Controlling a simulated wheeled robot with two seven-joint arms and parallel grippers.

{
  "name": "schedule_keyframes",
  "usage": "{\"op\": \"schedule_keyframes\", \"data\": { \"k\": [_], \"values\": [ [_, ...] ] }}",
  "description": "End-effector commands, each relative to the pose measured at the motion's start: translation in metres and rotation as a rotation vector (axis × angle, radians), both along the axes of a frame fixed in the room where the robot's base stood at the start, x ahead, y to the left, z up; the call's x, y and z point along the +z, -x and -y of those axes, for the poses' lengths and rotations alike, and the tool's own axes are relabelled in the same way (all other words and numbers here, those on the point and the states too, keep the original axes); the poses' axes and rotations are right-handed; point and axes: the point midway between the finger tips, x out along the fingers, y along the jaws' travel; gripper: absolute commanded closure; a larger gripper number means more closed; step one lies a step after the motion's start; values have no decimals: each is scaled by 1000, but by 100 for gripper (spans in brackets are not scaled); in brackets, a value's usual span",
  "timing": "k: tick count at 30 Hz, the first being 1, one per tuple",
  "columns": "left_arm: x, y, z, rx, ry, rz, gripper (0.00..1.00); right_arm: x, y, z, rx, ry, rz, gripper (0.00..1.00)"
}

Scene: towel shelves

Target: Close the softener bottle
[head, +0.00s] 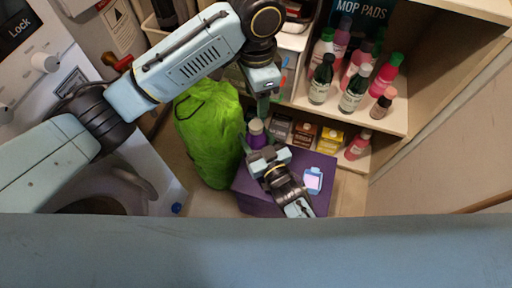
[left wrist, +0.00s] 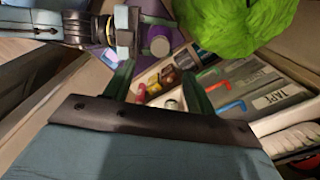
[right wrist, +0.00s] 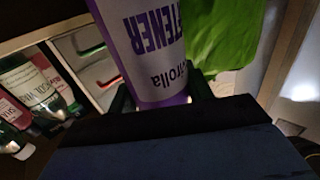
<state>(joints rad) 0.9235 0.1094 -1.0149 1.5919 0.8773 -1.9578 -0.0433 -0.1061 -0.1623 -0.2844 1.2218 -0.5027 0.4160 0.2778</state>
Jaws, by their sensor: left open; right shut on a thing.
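My right gripper (head: 262,158) is shut on the bottle. My left gripper (head: 262,104) is open and empty, pointing down just above the bottle. Its two fingers (left wrist: 158,90) show apart.
A bright green bag (head: 208,130) stands left of the bottle. A purple box (head: 262,200) with a pale blue item (head: 313,180) lies below. Shelves (head: 398,116) with several bottles stand at right, small boxes (head: 304,134) beneath. A white washer (head: 130,160) is at left.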

Motion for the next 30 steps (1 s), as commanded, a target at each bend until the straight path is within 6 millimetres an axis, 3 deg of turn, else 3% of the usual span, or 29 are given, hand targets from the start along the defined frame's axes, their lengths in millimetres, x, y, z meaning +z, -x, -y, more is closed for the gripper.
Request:
{"op": "schedule_keyframes", "data": {
  "k": [6,15,16,21,30],
  "values": [
    [21,0,0,1,1,0,44,0,0,0,0,0,-1,100],
    [22,0,0,1,0,0,44,0,0,0,0,0,-1,100],
    [22,0,0,1,0,0,44,0,0,0,0,0,-1,47],
    [22,0,0,1,0,-1,44,0,0,0,0,0,-1,25],
    [23,0,0,1,0,-1,44,0,1,1,0,0,-1,24]
  ]
}}
